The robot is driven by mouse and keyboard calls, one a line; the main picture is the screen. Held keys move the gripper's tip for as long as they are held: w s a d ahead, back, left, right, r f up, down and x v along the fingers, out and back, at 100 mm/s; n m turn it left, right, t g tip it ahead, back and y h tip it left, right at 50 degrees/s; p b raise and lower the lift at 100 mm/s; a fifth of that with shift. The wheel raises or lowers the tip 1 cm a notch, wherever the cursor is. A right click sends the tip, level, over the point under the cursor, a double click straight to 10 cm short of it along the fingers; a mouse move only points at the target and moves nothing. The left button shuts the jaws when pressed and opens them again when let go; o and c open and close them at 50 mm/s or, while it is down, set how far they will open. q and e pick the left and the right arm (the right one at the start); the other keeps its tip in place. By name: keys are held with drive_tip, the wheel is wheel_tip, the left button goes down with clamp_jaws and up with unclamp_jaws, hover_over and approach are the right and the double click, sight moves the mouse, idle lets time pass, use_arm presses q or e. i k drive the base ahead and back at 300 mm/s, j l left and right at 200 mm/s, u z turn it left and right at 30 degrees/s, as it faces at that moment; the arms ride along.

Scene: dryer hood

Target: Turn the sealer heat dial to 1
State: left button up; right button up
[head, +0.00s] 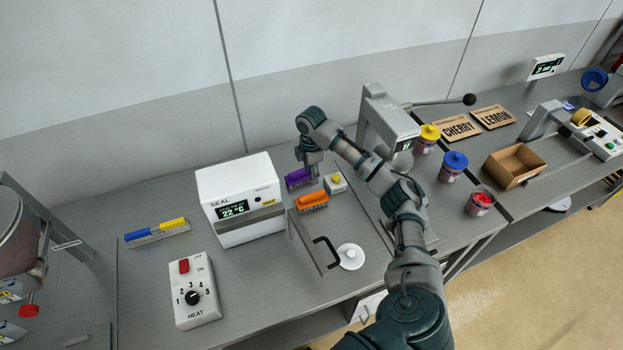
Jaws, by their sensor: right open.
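The sealer heat control box (195,290) is light grey and lies on the bench at the lower left. Its black round dial (192,298) sits among printed numbers, above the word HEAT. The dial's pointer is too small to read for certain. A red switch (184,266) is at the top of the box. My right gripper (312,172) is open, well to the right of and behind the dial, close to a purple rack (299,178). I cannot tell whether it touches the rack. My left gripper is not in view.
The white SEAL unit (238,200) stands between the control box and my right gripper. An orange rack (312,201), a small box with a yellow button (335,183) and a black-handled panel (318,245) are near my right arm. Bench around the control box is clear.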

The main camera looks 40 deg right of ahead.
sight(192, 299)
drive_tip(key=k, duration=1.5)
